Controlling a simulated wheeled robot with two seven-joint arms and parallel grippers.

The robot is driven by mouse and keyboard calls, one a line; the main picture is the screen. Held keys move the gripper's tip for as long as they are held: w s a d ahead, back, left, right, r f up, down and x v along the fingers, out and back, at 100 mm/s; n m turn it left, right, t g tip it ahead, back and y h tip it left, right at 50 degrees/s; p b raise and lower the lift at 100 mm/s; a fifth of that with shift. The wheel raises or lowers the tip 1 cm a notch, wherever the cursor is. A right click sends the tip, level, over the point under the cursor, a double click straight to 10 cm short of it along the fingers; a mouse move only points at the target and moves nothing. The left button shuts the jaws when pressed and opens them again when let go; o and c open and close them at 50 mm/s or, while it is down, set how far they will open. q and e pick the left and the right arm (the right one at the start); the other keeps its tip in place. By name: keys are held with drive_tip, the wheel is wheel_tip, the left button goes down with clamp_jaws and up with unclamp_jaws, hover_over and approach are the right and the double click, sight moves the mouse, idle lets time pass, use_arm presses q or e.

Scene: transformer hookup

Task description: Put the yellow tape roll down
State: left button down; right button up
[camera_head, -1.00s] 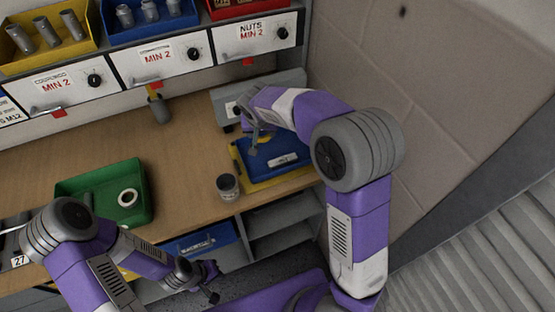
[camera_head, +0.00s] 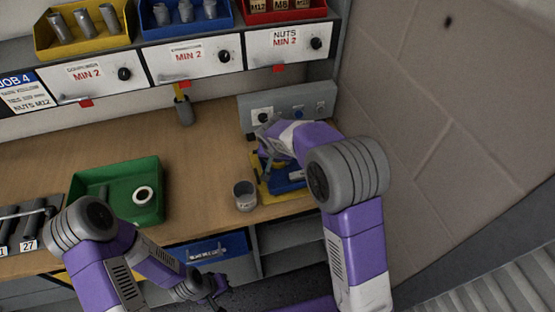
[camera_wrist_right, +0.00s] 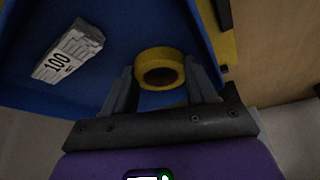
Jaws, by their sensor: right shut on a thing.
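The yellow tape roll (camera_wrist_right: 160,56) is between the two fingers of my right gripper (camera_wrist_right: 162,76) in the right wrist view. That gripper is shut on it. Behind the roll is the blue tray (camera_wrist_right: 55,98), with a white item marked 100 (camera_wrist_right: 68,52) inside. In the head view the blue tray (camera_head: 292,184) is at the right of the bench, partly hidden by my right arm. My right gripper (camera_head: 268,160) is over the tray there. Whether the roll touches the tray cannot be told. My left gripper (camera_head: 215,287) is low in front of the bench, empty, its fingers apart.
A yellow mat (camera_head: 266,190) is around the blue tray. A grey cup (camera_head: 245,195) stands just left of it, and a grey panel (camera_head: 300,108) stands behind. A green bin (camera_head: 113,170) holding a white ring (camera_head: 143,195) is at left. The bench middle (camera_head: 195,150) is clear.

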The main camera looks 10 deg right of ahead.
drive_tip(key=shift+r, duration=0.15)
drive_tip(key=shift+f, duration=0.25)
drive_tip(key=o, duration=0.8)
drive_tip(key=shift+r, duration=0.6)
drive_tip(key=p+v, duration=0.2)
drive_tip(key=v, duration=0.9)
drive_tip(key=shift+s+r+p, duration=0.1)
drive_tip(key=shift+s+p, duration=0.1)
drive_tip(key=shift+p, duration=0.1)
